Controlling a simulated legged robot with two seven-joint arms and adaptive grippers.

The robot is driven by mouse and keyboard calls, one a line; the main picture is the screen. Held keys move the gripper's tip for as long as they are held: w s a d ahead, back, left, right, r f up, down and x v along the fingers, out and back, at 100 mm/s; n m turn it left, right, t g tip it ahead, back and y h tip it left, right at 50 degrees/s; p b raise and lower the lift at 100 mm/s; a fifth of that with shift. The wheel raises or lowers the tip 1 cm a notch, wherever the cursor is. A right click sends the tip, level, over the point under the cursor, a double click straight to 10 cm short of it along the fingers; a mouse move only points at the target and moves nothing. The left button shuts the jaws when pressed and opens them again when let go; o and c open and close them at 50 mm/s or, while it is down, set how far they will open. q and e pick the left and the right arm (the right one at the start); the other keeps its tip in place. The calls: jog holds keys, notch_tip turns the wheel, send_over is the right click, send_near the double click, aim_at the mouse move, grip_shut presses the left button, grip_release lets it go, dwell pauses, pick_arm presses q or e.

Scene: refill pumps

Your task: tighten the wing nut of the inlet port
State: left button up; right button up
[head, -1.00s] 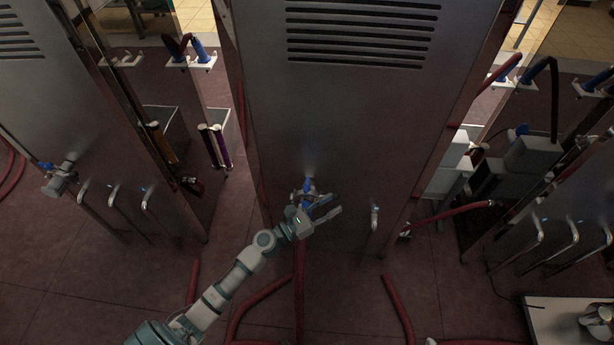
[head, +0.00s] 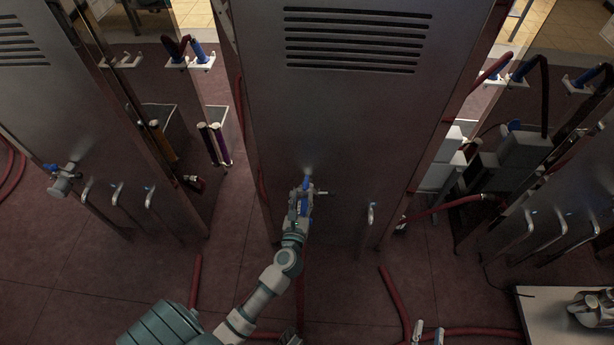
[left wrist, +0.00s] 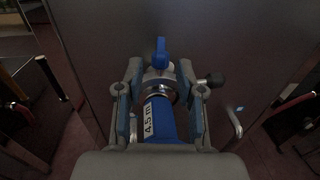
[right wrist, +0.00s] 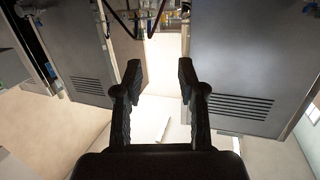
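The inlet port appears to be the fitting low on the middle cabinet (head: 350,130). In the left wrist view, a blue hose end (left wrist: 160,122) labelled "4.5 m" meets a silver collar (left wrist: 160,88). A dark-knobbed arm (left wrist: 213,80) sticks out to its right, perhaps a wing of the nut. A blue handle (left wrist: 161,54) stands upright above. My left gripper (head: 305,193) is open, its fingers (left wrist: 160,92) on both sides of the collar and hose end. Whether they touch is unclear. My right gripper (right wrist: 160,82) is open and empty, away from the port.
A bent metal pipe (head: 371,215) stands right of the port. Red hoses (head: 395,300) lie on the floor. The left cabinet has its own fitting (head: 63,180) and several bent pipes. A white table (head: 540,320) stands at the lower right.

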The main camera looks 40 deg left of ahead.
aim_at(307, 176)
pick_arm(q)
jog(key=b+x, duration=0.1)
jog(key=x, duration=0.7)
jog(key=shift+w+a, duration=0.15)
jog(key=shift+w, duration=0.2)
pick_arm(e)
jog(key=r, duration=0.1)
jog(key=r+t, duration=0.2)
jog(key=shift+w+a, duration=0.2)
jog(key=shift+w, duration=0.05)
pick_arm(q)
grip_shut()
pick_arm(e)
jog(key=shift+w, duration=0.1)
